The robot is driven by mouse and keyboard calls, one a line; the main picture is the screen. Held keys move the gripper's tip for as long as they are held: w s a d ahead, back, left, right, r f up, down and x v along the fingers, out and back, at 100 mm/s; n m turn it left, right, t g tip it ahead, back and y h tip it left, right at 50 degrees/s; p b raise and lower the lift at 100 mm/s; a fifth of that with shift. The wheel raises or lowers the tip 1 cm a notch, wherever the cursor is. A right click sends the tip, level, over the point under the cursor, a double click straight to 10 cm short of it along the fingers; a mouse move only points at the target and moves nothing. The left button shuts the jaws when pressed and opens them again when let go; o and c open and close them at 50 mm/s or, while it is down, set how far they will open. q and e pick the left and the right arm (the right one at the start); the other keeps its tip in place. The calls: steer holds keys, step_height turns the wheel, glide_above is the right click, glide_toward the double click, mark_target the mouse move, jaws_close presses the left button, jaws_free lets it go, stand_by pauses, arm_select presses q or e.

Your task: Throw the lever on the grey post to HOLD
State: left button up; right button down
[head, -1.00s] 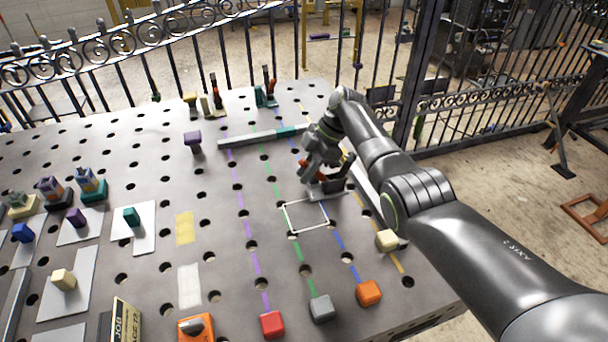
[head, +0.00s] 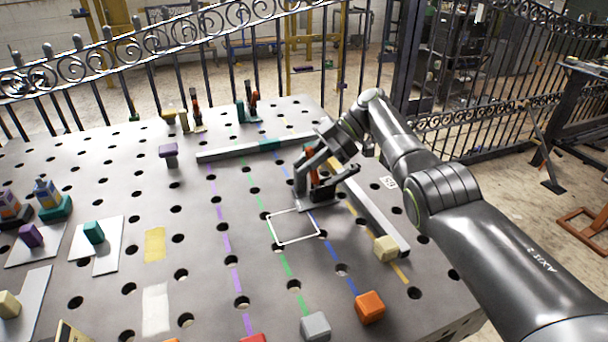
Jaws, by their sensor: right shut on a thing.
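My right gripper (head: 318,166) reaches in from the right over the far right part of the table. It is shut at a small dark lever device (head: 326,190) with an orange-red part, on a grey base plate (head: 316,204). The gripper's wrist and fingers hide part of this device, so I cannot tell exactly where the jaws grip or how the lever stands. I cannot read a HOLD mark. A grey block (head: 315,326) sits at the near edge on the green line. My left gripper is not in view.
A white outlined square (head: 293,243) lies just in front of the device. A grey bar (head: 375,220) lies to its right, another (head: 225,154) behind left. Further lever devices (head: 250,103) stand at the far edge. A cream block (head: 385,248) and an orange block (head: 370,306) are nearer.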

steer(key=shift+d, duration=0.1)
steer(key=c, duration=1.4)
jaws_free()
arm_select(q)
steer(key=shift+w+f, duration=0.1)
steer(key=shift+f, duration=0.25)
arm_select(e)
steer(key=shift+o, duration=0.2)
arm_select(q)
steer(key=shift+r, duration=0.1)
arm_select(e)
steer(key=shift+r, duration=0.15)
